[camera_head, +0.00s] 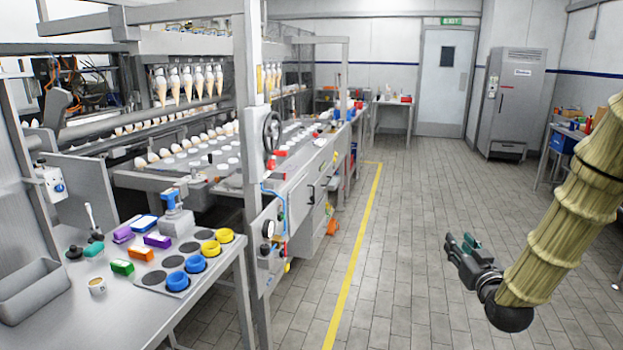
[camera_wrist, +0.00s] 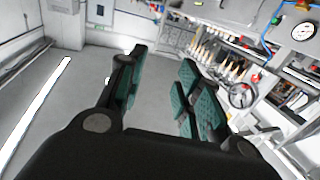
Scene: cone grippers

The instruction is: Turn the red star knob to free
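Two small red parts sit beside the black handwheel (camera_head: 272,133) on the machine's front post in the head view. The lower red part (camera_head: 271,163) may be the red star knob, but it is too small to tell its shape or setting. The handwheel also shows in the wrist view (camera_wrist: 242,96), at the right. My gripper (camera_head: 460,241) hangs over the open floor, well to the right of the machine. In the wrist view its green-padded fingers (camera_wrist: 160,88) are apart with nothing between them.
A steel bench (camera_head: 215,284) at the front left carries blue and yellow rings, coloured blocks and a grey bin (camera_head: 35,290). A yellow floor line (camera_head: 352,262) runs beside the machine. A grey cabinet (camera_head: 512,105) stands at the back right. The tiled aisle is clear.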

